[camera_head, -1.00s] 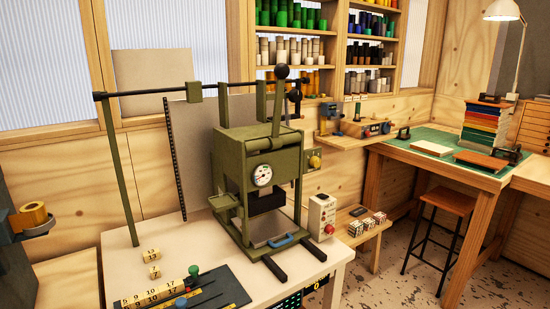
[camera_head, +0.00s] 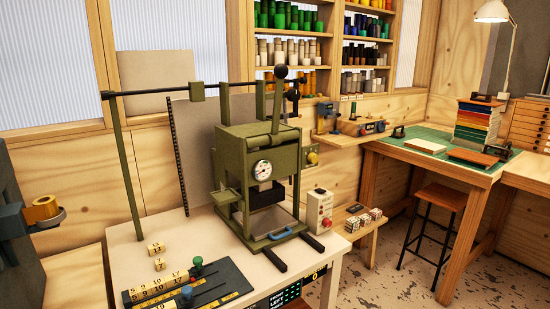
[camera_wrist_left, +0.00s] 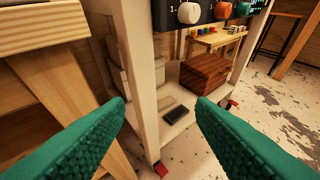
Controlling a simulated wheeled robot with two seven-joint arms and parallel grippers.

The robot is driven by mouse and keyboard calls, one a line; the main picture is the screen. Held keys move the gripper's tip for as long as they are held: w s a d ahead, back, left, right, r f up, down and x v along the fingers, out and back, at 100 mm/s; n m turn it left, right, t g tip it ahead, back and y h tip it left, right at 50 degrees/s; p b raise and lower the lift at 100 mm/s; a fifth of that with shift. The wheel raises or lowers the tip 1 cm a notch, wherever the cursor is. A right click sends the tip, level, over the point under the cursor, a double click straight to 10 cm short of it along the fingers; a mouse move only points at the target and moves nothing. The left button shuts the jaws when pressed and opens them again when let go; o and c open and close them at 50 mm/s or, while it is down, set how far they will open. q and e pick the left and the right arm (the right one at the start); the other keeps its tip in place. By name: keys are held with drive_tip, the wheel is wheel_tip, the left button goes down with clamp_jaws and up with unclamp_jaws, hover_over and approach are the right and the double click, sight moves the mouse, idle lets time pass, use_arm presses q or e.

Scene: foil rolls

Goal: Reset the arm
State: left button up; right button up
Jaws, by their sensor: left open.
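My left gripper (camera_wrist_left: 160,108) shows in the left wrist view as two green textured fingers, wide apart with nothing between them. Beyond the fingers are a pale leg of the white worktable and its lower shelf (camera_wrist_left: 176,130). Neither of my arms shows in the head view. There, an olive-green foil press (camera_head: 258,175) with a round dial stands on the white table (camera_head: 190,236). My right gripper is in neither view.
Small number blocks (camera_head: 156,249) and a dark rack (camera_head: 190,290) with numbered strips lie on the white table. A control box (camera_head: 319,208) stands beside the press. A stool (camera_head: 440,198) stands before the green-topped bench (camera_head: 440,138). A brown wooden box (camera_wrist_left: 205,78) shows in the wrist view.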

use_arm(q)
drive_tip(key=s+d+f+g, duration=0.1)
drive_tip(key=s+f+g, duration=0.2)
drive_tip(key=s+f, duration=0.35)
drive_tip(key=s+d+f+g, duration=0.15)
drive_tip(key=s+f, duration=0.25)
drive_tip(key=f, duration=0.6)
drive_tip(key=s+d+f+g, duration=0.2)
drive_tip(key=s+f, duration=0.4)
drive_tip(key=s, duration=0.4)
drive_tip(key=s+d+f+m+g, duration=0.1)
drive_tip(key=s+d+f+g, duration=0.2)
drive_tip(key=s, duration=0.7)
wheel_tip(320, 180, down, 3)
drive_tip(key=shift+r+g+y, duration=0.1)
drive_tip(key=shift+g+y, duration=0.2)
drive_tip(key=shift+g, duration=0.95)
